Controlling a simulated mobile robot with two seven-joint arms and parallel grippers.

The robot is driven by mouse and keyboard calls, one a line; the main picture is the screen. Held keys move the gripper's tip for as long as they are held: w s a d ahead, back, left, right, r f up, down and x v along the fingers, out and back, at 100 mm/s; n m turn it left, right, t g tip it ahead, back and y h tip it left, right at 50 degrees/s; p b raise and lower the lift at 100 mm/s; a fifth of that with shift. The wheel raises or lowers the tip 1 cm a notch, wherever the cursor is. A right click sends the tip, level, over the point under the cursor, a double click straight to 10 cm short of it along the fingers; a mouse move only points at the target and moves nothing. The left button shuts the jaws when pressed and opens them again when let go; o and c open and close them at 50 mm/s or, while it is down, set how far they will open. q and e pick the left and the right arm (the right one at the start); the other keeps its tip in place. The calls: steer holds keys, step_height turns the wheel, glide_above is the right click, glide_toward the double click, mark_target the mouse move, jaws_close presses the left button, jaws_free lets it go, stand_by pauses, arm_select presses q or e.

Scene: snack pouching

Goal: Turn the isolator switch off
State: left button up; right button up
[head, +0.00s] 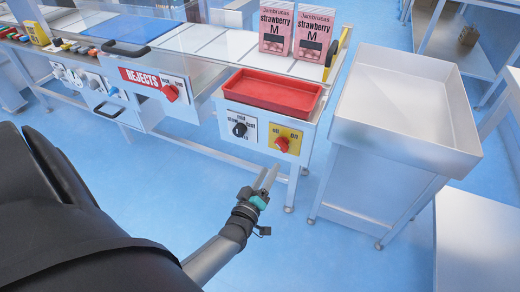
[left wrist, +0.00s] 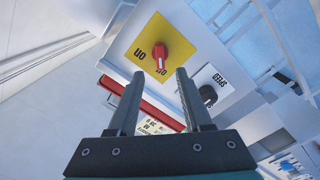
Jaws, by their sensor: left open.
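The isolator switch is a red knob (head: 283,144) on a yellow plate (head: 273,154) marked off and on, at the right end of the machine's front. In the left wrist view the red knob (left wrist: 168,55) and yellow plate (left wrist: 193,70) appear turned over, ahead of the fingers. I cannot tell clearly which mark the knob points to. My left gripper (head: 268,174) is open, below and slightly left of the switch in the head view. Its fingers (left wrist: 159,75) are apart with nothing between them, and the knob lies just beyond the tips. My right gripper is not in view.
A black speed dial (head: 239,129) sits left of the switch. A red tray (head: 272,92) rests above both. Another red knob (head: 171,93) is beside the rejects label. A steel bin (head: 400,110) stands to the right. Open blue floor lies in front.

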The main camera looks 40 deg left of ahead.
arm_select(q)
steer(key=p+v, duration=0.1)
steer(key=v, duration=0.4)
steer(key=shift+s+d, duration=0.1)
steer(key=shift+s, duration=0.1)
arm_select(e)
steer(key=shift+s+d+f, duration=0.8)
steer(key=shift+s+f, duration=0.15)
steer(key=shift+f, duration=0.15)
arm_select(q)
steer(key=s+d+f+m+g+h+p, duration=0.1)
steer(key=s+d+f+m+g+h, duration=0.25)
steer(key=f, duration=0.55)
steer(key=s+d+f+m+g+h+p, duration=0.1)
steer(key=s+d+f+m+g+p, duration=0.1)
steer(key=s+f+m+g, duration=0.6)
steer(key=s+f, duration=0.3)
steer(key=s, duration=0.4)
steer(key=s+a+f+m+g+p, duration=0.1)
steer(key=s+f+m+g, duration=0.1)
steer(key=s+f, duration=0.3)
steer(key=s+g, duration=0.1)
steer(key=s, duration=0.3)
steer(key=shift+m+g+y, duration=0.35)
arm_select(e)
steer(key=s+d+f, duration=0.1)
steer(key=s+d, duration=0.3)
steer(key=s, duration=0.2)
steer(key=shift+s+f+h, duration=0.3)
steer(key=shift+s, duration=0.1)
